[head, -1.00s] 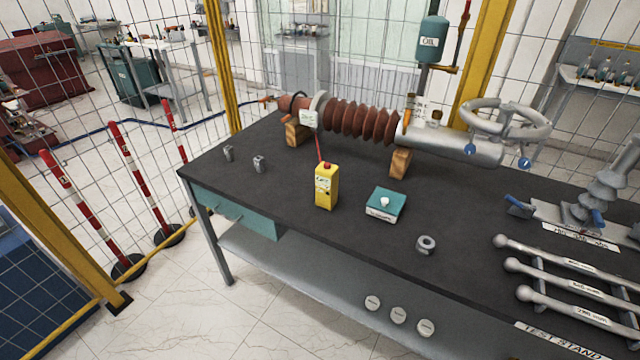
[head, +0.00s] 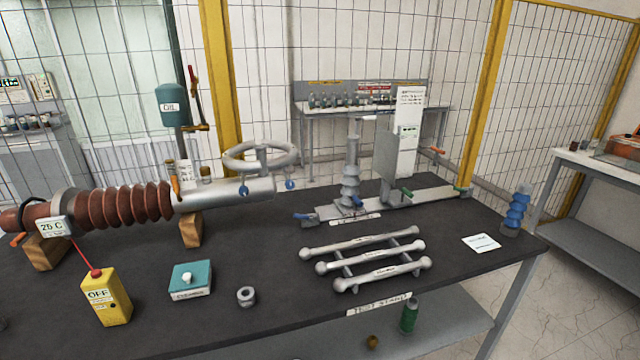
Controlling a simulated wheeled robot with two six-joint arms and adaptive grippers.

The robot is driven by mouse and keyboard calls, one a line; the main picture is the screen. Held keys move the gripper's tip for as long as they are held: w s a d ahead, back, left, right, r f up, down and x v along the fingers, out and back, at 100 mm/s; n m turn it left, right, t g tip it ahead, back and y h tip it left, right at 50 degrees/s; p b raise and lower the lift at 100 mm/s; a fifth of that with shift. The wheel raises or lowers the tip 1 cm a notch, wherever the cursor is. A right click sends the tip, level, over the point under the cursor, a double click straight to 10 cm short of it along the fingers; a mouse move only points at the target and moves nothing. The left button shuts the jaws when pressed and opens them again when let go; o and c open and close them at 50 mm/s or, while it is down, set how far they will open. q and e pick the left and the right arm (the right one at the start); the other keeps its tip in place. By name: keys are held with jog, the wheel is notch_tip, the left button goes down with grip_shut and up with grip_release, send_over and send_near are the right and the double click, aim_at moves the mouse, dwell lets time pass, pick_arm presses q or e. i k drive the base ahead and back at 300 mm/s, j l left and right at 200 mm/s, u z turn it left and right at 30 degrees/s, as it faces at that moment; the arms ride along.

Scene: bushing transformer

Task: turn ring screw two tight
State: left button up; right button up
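The grey ring (head: 260,155) stands on the grey metal end (head: 225,194) of the brown ribbed bushing (head: 118,204). Two small blue-headed parts, one at the left (head: 244,191) and one at the right (head: 290,184), show below the ring and look like its screws. I cannot read any number on them or tell how tight they are. The bushing lies on wooden blocks (head: 191,230) on the dark table. Neither of my grippers is in view.
Grey rods (head: 362,258) lie to the right, before a grey stand (head: 350,185) with blue handles. Dark tabletop is bare between them.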

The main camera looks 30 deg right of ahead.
aim_at(289, 184)
jog(key=z, duration=0.85)
